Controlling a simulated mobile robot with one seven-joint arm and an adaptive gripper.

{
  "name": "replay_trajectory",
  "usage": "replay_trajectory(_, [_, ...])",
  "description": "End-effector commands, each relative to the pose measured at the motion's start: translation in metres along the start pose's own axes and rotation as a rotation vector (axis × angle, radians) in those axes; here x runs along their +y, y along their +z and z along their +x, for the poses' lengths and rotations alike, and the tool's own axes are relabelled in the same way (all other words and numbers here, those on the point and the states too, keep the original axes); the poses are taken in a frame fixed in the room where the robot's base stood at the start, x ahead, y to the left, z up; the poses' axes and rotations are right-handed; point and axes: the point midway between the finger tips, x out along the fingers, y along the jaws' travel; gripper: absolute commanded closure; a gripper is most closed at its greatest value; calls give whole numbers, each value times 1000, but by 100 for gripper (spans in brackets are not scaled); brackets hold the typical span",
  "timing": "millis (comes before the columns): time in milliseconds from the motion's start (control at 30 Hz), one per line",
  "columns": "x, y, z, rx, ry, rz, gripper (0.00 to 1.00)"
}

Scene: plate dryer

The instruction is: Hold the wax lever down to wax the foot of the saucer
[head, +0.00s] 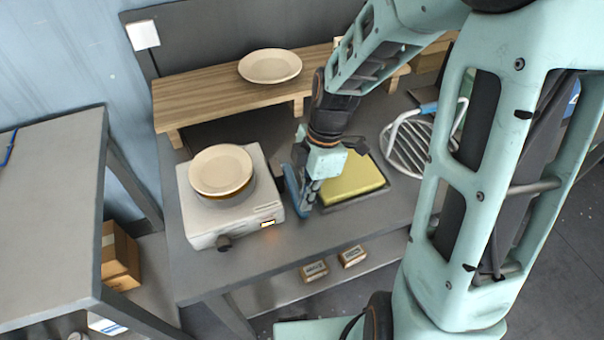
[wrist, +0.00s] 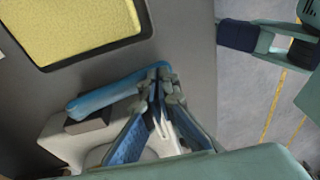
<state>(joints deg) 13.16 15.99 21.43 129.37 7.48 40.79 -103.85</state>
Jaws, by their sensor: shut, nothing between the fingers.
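A cream saucer (head: 220,169) lies on the round top of the white waxing unit (head: 207,222); its foot is hidden. The blue wax lever (head: 291,188) is at the unit's right side, partly hidden by my gripper. The lever also shows in the wrist view (wrist: 112,92), as a slanted bar running towards my fingertips. My gripper (head: 311,203) points down beside the lever, right of the unit. Its fingers (wrist: 160,76) are shut and empty, with the tips at the lever's end. I cannot tell if they touch it.
A yellow pad in a dark tray (head: 352,180) lies right of my gripper. A wire rack (head: 408,148) stands farther right. Another saucer (head: 270,66) rests on the wooden shelf (head: 215,98) behind. The unit has a dark knob (head: 224,243) and a lit display (head: 268,223).

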Motion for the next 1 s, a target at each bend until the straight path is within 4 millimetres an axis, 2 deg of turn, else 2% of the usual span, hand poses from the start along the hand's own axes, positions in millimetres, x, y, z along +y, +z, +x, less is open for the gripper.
replay_trajectory(200, [-1, 1, 6, 1, -3, 0, 100])
replay_trajectory(733, [-2, 1, 7, 1, -5, 1, 100])
replay_trajectory(1000, [2, -5, -4, 1, -3, 0, 100])
